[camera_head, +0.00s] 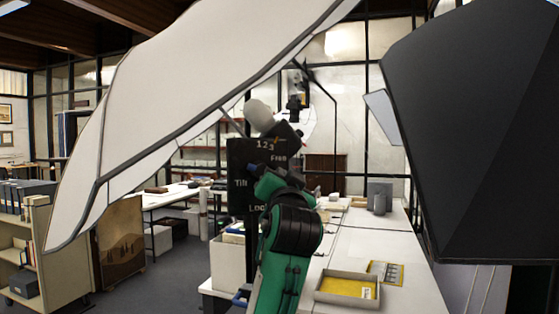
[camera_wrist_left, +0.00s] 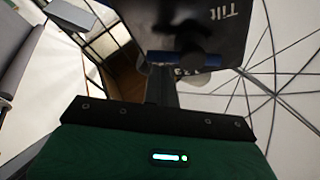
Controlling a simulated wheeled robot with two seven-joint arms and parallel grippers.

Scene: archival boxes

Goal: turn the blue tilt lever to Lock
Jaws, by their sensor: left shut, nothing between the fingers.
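In the head view only a small blue bit shows beside my wrist, so I cannot tell which mark the lever points to. My left gripper (camera_wrist_left: 163,80) is shut and empty, with its tips close to the lever; I cannot tell whether they touch it. My right gripper is out of view.
A large white umbrella (camera_head: 170,80) spreads over the upper left, and a big black shade (camera_head: 475,140) fills the right. A white table (camera_head: 375,245) behind my arm holds a tray with a yellow sheet (camera_head: 347,287). A book cart (camera_head: 50,255) stands at the left.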

